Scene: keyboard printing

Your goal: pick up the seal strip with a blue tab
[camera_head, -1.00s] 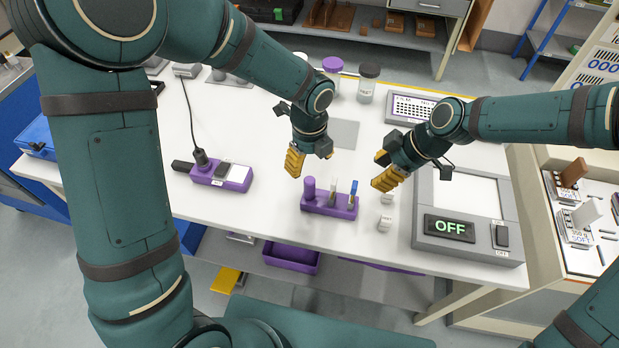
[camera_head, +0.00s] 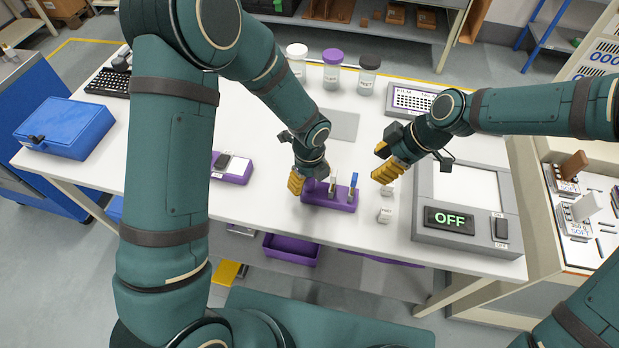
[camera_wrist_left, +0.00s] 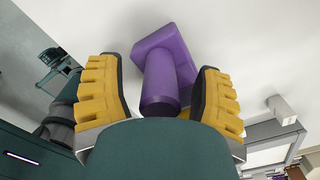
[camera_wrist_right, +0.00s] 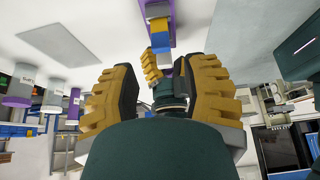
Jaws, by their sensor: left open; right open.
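The seal strip with a blue tab (camera_head: 353,181) stands upright at the right end of a purple holder (camera_head: 330,203). Beside it, in the middle, stands a strip with a pale tab (camera_head: 333,179). My left gripper (camera_head: 295,183) is open at the holder's left end. In the left wrist view, a purple cylinder (camera_wrist_left: 159,84) on the holder appears between its spread fingers, and I cannot tell whether they touch it. My right gripper (camera_head: 380,174) is open and empty, to the right of the blue tab and apart from it. The blue tab (camera_wrist_right: 160,25) also shows ahead in the right wrist view.
Small white blocks (camera_head: 384,216) stand right of the holder. Farther right is a grey device with an OFF display (camera_head: 449,221). A purple switch box (camera_head: 232,168) lies to the left. Several lidded jars (camera_head: 332,76) stand at the back. The table's front edge is close to the holder.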

